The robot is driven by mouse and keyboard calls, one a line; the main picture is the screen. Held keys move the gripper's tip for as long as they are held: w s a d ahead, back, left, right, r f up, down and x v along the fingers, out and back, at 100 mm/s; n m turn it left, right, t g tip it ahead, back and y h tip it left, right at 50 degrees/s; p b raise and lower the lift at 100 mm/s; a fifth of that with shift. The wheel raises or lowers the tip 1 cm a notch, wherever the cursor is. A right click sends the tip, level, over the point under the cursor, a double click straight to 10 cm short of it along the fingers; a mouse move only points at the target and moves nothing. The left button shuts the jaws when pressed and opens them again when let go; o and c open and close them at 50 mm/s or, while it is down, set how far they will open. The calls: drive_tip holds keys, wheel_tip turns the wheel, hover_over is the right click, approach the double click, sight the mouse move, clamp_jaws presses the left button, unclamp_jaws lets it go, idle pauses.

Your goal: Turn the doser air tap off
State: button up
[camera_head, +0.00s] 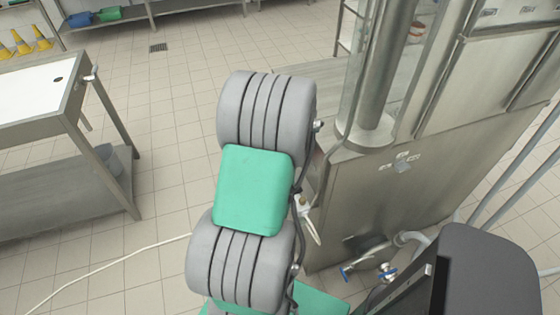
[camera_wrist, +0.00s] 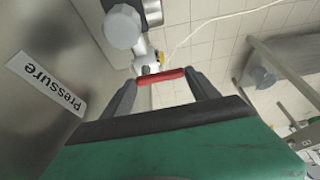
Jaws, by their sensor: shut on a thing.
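The tap's red handle (camera_wrist: 161,76) shows in the wrist view, just above the middle. It lies crosswise between the two dark fingers of my gripper (camera_wrist: 164,78), which are shut on its ends. The head view hides my gripper and the red handle behind my arm.
A steel panel with a "Pressure" label (camera_wrist: 45,82) is close on the left of the wrist view. In the head view, the steel machine (camera_head: 370,200) stands right of my arm, with blue-handled valves (camera_head: 387,272) low down.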

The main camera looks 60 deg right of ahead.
drive_tip(key=o, duration=1.4)
drive_tip(key=shift+c, duration=0.2)
drive_tip(key=v, duration=0.7)
drive_tip(key=shift+r, duration=0.35)
drive_tip(key=shift+s+a, duration=0.1)
drive_tip(key=shift+a, duration=0.05)
